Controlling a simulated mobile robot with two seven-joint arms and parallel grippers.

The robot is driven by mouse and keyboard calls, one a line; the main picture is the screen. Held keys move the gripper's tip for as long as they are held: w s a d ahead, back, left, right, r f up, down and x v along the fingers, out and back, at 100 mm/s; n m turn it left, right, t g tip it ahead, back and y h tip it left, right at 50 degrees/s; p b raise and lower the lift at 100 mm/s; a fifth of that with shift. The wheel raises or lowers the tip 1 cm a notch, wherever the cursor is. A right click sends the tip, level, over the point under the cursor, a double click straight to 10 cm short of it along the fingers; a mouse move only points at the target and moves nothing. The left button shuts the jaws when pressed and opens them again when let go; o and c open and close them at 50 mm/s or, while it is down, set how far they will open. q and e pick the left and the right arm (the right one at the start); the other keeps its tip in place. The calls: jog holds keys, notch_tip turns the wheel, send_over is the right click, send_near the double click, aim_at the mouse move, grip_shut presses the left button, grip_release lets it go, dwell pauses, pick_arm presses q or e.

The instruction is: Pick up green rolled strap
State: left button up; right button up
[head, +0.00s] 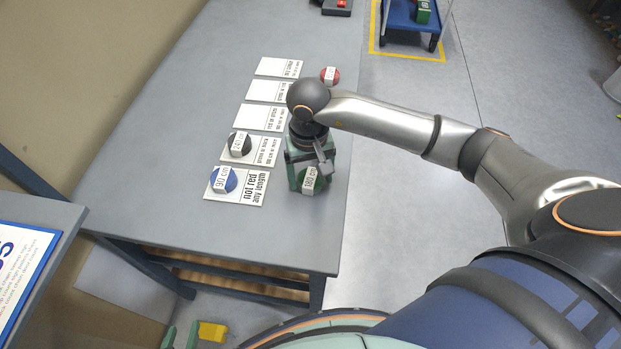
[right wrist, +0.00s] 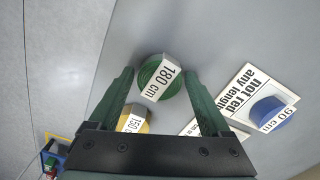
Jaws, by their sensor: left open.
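The green rolled strap (head: 315,188) lies on the table near its right edge, right of the "not red any length" card. Its white label reads 180 cm in the right wrist view (right wrist: 150,73). My right gripper (right wrist: 158,78) is open, with its green fingers on either side of the strap in that view. I cannot tell whether they touch it. In the head view, the right gripper (head: 303,172) is above the table, partly covering the strap. My left gripper (head: 180,337) is low at the bottom left edge, away from the table top, open and only partly in view.
A yellow strap (right wrist: 131,119) labelled 150 cm lies close by, partly behind a finger. The blue strap (head: 221,183) and black strap (head: 238,146) rest on white cards. A red strap (head: 331,74) lies farther back. The table's left side (head: 140,120) is clear.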

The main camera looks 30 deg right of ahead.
jog(key=c, duration=1.1)
jog(key=shift+r, duration=0.1)
